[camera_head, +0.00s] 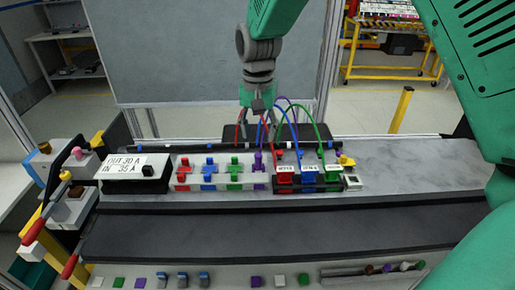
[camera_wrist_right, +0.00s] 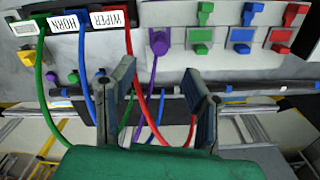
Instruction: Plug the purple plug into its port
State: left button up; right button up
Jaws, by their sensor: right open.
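The purple plug (camera_head: 258,161) stands upright on the light strip of the dashboard, right of the green switch. In the right wrist view the purple plug (camera_wrist_right: 158,42) has a purple cable running down from it, between my fingers. My right gripper (camera_head: 257,106) hangs behind and above the strip, pointing down. Its two fingers (camera_wrist_right: 162,82) are apart and hold nothing, and the plug lies beyond their tips. I cannot tell which opening is the purple port; a small purple piece (camera_wrist_right: 73,77) shows beside the labelled blocks. My left gripper is out of view.
Red (camera_head: 284,175), blue (camera_head: 309,175) and green (camera_head: 332,173) connector blocks with arching cables stand right of the plug. Red, blue and green switches (camera_head: 235,168) stand left, beside a black meter box (camera_head: 136,172). The grey surface (camera_head: 410,175) at right is clear.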

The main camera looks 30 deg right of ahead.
jog(key=shift+w+r, duration=0.1)
jog(key=shift+r, duration=1.3)
